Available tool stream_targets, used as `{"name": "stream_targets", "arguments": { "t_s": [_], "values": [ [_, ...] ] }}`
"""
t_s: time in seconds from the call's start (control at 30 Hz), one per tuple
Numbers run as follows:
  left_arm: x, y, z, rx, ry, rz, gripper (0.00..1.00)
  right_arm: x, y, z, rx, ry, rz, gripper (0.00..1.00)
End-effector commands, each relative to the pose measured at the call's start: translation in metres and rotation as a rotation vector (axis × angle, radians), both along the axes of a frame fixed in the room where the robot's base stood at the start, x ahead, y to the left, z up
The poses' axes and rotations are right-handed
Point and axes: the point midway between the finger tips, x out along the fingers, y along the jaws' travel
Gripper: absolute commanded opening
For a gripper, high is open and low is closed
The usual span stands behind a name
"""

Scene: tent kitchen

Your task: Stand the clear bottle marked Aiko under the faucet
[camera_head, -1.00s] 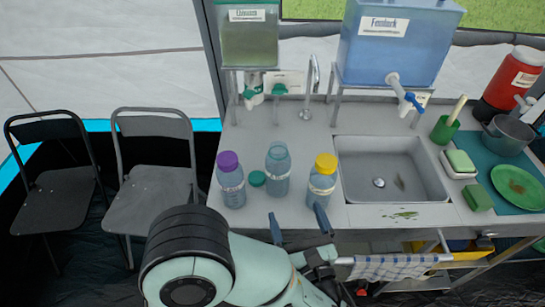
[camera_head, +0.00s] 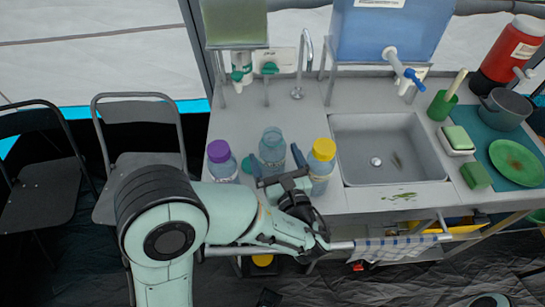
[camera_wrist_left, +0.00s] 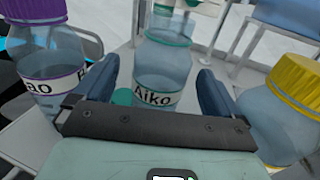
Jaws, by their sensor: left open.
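The clear bottle marked Aiko (camera_head: 272,147) stands upright on the counter, uncapped, between two other bottles. Its label reads in the left wrist view (camera_wrist_left: 155,97). My left gripper (camera_head: 277,163) is open at the near side of this bottle. In the left wrist view, its fingers (camera_wrist_left: 156,76) point toward the bottle, one to each side; contact cannot be told. The bottle's lower part is hidden by the gripper. A gooseneck metal faucet (camera_head: 298,92) stands behind, left of the sink. My right gripper is not in view.
A purple-capped bottle (camera_head: 221,160) stands close left, a yellow-capped bottle (camera_head: 321,160) close right. A green lid (camera_head: 247,164) lies beside the Aiko bottle. A green tank (camera_head: 236,22) and a blue tank (camera_head: 385,35) with taps stand behind. The sink (camera_head: 385,165) is right.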

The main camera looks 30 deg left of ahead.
Motion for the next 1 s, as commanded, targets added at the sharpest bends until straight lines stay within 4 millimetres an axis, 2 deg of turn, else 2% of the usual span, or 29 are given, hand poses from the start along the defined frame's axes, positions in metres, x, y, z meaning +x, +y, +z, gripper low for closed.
{"name": "stream_targets", "arguments": {
  "t_s": [0.37,0.67,0.83,0.9,1.0],
  "values": [
    [0.034,0.033,-0.001,0.001,0.001,0.002,0.97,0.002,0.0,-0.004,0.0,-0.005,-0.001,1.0],
    [0.038,0.037,0.0,0.001,0.001,0.001,0.97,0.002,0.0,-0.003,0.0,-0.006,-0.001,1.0],
    [0.037,0.037,0.0,0.001,0.001,0.001,0.42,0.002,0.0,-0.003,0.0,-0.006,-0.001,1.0],
    [0.037,0.037,0.0,0.001,0.001,0.001,0.36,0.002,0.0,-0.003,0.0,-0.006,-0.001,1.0],
    [0.037,0.037,0.0,0.001,0.001,0.001,0.36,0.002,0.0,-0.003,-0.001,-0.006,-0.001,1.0]
  ]
}}
